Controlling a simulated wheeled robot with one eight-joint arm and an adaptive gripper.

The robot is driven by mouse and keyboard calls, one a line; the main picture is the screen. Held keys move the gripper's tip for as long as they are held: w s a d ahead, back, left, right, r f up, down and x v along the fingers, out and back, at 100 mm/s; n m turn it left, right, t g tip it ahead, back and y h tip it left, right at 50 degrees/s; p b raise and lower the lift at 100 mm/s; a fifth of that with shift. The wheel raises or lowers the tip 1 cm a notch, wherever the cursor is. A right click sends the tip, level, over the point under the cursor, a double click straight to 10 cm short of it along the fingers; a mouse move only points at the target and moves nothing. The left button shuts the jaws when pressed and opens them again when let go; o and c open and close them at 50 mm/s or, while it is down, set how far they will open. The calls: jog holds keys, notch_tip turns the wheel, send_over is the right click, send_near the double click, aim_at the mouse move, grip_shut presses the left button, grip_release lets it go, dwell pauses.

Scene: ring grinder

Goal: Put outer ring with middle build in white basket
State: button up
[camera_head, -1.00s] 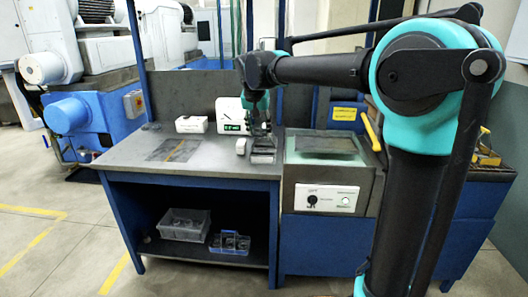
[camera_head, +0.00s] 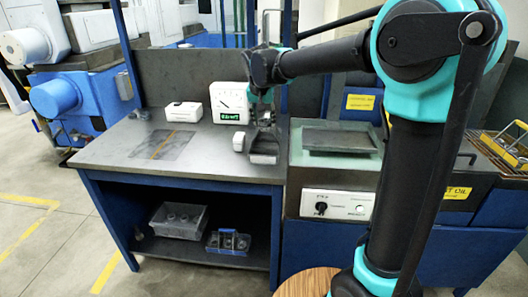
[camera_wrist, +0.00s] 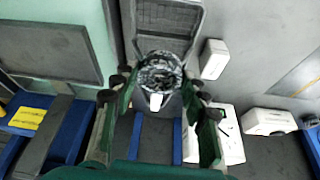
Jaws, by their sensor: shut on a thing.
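My gripper (camera_wrist: 160,88) is shut on a round, grey metal ring with a built-up middle (camera_wrist: 160,70), which sits between its two fingers in the wrist view. In the head view my gripper (camera_head: 264,108) hangs over the right part of the grey workbench (camera_head: 110,152), just above a dark open tray (camera_head: 264,158); the ring is too small to make out there. The tray also shows beyond the ring in the wrist view (camera_wrist: 168,14). A pale grey basket (camera_head: 172,231) with several round parts in it stands on the shelf under the bench; I see no clearly white basket.
A blue caddy (camera_head: 228,243) stands beside the basket. On the bench are a white gauge box (camera_head: 230,103), a white box (camera_head: 184,111) and a small white block (camera_head: 239,141). A machine with a control panel (camera_head: 338,204) adjoins on the right. A yellow-framed basket (camera_head: 508,150) is far right.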

notch_tip(320, 180, down, 14)
jog(key=shift+r, duration=0.2)
jog(key=shift+f, duration=0.15)
jog(key=o, duration=1.1)
jog(key=shift+c, duration=0.2)
jog(key=d+v, duration=0.1)
jog(key=v, duration=1.1)
jog(key=s+d+f, duration=0.4)
jog(key=d, duration=0.4)
jog(key=s+d+f, duration=0.4)
jog(key=d, duration=0.3)
jog(key=s+d+f, duration=0.5)
jog(key=s, duration=0.2)
jog(key=s+d+f+n, duration=0.1)
jog(key=s+d+f, duration=0.4)
jog(key=s, duration=0.2)
jog(key=shift+s+d+n+y, duration=0.3)
jog(key=shift+s, duration=0.1)
